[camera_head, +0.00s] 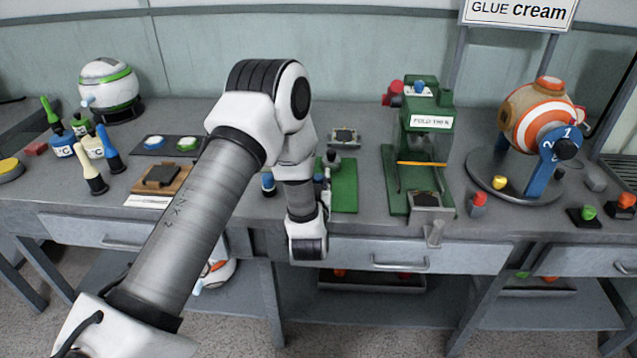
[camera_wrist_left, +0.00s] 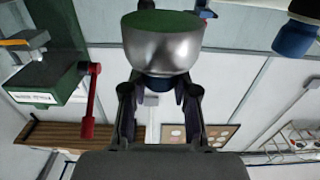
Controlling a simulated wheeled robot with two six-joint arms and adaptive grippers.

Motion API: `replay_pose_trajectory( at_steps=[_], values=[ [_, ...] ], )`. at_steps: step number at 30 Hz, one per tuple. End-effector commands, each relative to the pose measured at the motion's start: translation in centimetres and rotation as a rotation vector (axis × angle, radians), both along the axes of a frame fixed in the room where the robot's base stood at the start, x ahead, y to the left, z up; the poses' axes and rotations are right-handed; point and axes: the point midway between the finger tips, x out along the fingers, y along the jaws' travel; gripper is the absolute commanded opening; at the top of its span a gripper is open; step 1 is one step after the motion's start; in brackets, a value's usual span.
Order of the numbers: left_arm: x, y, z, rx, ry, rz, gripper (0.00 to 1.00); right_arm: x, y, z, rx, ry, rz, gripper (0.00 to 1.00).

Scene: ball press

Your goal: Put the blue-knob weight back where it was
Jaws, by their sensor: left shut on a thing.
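In the left wrist view my left gripper (camera_wrist_left: 158,100) is shut on a silver, rounded weight (camera_wrist_left: 162,52) with a flat green face. In the head view the wrist hides most of the gripper and the held weight, close to a green mat (camera_head: 345,190). A blue-topped piece with a dark base (camera_head: 268,184) stands just left of my wrist. My right gripper is not in view.
The green press (camera_head: 425,140) stands right of the mat. A wooden block with a dark pad (camera_head: 162,178) and a dark tray with two round pieces (camera_head: 165,145) lie to the left. A small dark plate (camera_head: 345,137) lies behind the mat.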

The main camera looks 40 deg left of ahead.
Motion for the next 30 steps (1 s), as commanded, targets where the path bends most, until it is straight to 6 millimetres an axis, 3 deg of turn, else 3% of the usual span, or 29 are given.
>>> replay_pose_trajectory(
  at_steps=[3, 14, 15, 17, 27, 30],
  values=[
    [0.0, -0.1, -1.8, 0.002, 0.001, -0.001, 0.0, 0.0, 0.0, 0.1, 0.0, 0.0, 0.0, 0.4],
    [0.0, -0.1, -2.4, 0.0, -0.002, 0.0, 0.0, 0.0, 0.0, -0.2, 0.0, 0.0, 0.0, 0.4],
    [-0.1, -0.1, -2.5, 0.0, 0.0, 0.0, 0.35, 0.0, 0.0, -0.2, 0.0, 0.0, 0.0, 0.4],
    [-0.1, -0.1, -2.4, 0.0, 0.0, 0.0, 0.54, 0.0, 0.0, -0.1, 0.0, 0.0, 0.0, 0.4],
    [0.0, -0.1, -1.9, -0.001, -0.001, 0.0, 0.54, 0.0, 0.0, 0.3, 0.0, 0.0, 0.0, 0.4],
    [-1.1, -0.8, -2.3, -0.001, 0.004, -0.001, 0.54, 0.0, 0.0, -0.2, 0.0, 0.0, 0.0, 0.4]
  ],
)
